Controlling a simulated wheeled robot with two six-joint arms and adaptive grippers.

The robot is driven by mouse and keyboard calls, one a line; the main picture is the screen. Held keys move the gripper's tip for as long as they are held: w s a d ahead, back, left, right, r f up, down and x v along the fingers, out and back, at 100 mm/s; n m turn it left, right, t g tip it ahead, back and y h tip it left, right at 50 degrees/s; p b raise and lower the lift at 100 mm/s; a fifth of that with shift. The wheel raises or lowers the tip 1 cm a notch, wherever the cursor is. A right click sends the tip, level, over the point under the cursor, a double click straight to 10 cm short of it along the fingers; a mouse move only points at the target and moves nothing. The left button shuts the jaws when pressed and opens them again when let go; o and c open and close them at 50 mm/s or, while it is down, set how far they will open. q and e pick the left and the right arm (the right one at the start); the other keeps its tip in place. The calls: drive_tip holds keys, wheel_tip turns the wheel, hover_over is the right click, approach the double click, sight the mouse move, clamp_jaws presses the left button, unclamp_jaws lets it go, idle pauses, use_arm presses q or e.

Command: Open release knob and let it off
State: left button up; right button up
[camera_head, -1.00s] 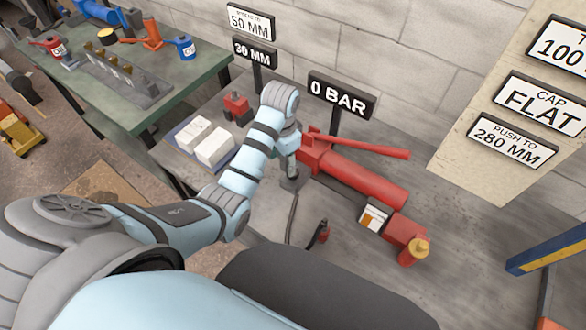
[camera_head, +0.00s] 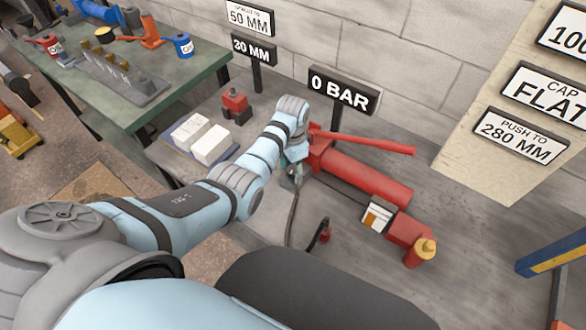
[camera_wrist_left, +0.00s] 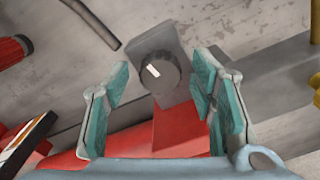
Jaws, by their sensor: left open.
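The release knob (camera_wrist_left: 160,73) is a dark round knob with a white mark, on a grey block at the end of the red hand pump. The pump (camera_head: 368,180) lies on the grey bench with its long red handle (camera_head: 365,143) over it. My left gripper (camera_head: 292,170) is at the pump's left end. In the left wrist view my left gripper (camera_wrist_left: 160,88) is open, with its teal fingers apart on either side of the knob and a gap to each. In the head view the gripper hides the knob. My right gripper is not in view.
A sign (camera_head: 342,91) reads 0 BAR behind the pump. White blocks (camera_head: 200,138) and a red-and-dark item (camera_head: 236,105) stand to the left. A dark hose (camera_head: 293,220) runs in front of the pump, ending near a red coupling (camera_head: 325,230).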

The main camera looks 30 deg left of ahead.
use_arm(q)
drive_tip(key=c, duration=1.1)
drive_tip(key=shift+r, duration=0.1)
drive_tip(key=shift+c, duration=0.2)
